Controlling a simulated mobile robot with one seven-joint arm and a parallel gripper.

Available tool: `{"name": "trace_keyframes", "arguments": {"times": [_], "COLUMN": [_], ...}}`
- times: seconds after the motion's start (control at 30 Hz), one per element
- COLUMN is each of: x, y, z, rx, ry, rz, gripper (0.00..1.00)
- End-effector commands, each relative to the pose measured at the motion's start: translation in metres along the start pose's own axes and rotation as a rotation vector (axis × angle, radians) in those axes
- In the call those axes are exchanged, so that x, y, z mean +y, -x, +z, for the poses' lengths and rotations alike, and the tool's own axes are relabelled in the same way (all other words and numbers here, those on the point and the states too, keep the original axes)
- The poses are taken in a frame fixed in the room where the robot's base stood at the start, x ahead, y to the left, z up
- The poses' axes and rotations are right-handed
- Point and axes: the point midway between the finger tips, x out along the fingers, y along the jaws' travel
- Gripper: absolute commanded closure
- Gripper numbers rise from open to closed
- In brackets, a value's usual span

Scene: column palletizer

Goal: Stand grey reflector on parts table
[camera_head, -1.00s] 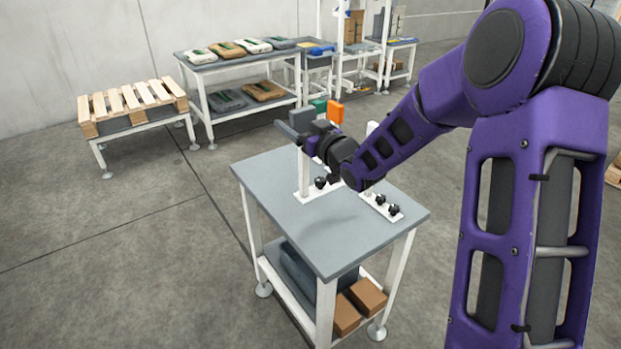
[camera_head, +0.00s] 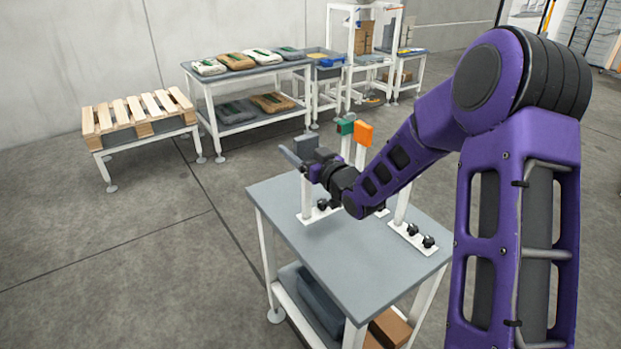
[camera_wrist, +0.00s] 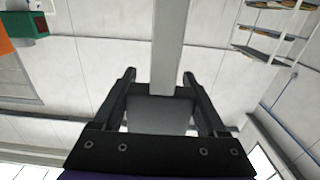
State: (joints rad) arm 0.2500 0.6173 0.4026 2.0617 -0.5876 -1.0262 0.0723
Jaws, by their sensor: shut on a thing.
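The grey reflector has a grey block (camera_head: 306,145) on a white post (camera_head: 306,196), with a base plate and black knobs below. My gripper (camera_head: 306,166) is shut on it near the block. In the wrist view the grey block (camera_wrist: 158,114) lies between the dark fingers of my gripper (camera_wrist: 159,76), with the white post (camera_wrist: 168,45) running away from it. The post looks upright, with its base over the left part of the parts table (camera_head: 352,265). I cannot tell whether the base touches the tabletop.
A green reflector (camera_head: 345,127) and an orange reflector (camera_head: 363,133) stand at the table's far side. Another white post (camera_head: 401,203) stands at the right, its top hidden by my arm. The near tabletop is clear. A pallet (camera_head: 135,112) and a bag-laden bench (camera_head: 252,69) stand behind.

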Motion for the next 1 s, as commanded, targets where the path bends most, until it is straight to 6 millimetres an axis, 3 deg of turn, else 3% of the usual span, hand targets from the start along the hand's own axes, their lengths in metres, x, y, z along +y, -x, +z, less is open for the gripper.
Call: {"name": "trace_keyframes", "arguments": {"times": [0.43, 0.83, 0.87, 1.0], "x": [0.000, 0.000, 0.000, 0.000], "y": [-0.001, -0.001, 0.000, 0.000], "z": [0.049, 0.055, 0.054, 0.054], "rx": [0.002, 0.004, 0.002, 0.002], "ry": [0.000, 0.003, 0.002, 0.002], "rz": [0.000, 0.000, 0.000, 0.000], "gripper": [1.00, 1.00, 0.22, 0.00]}}
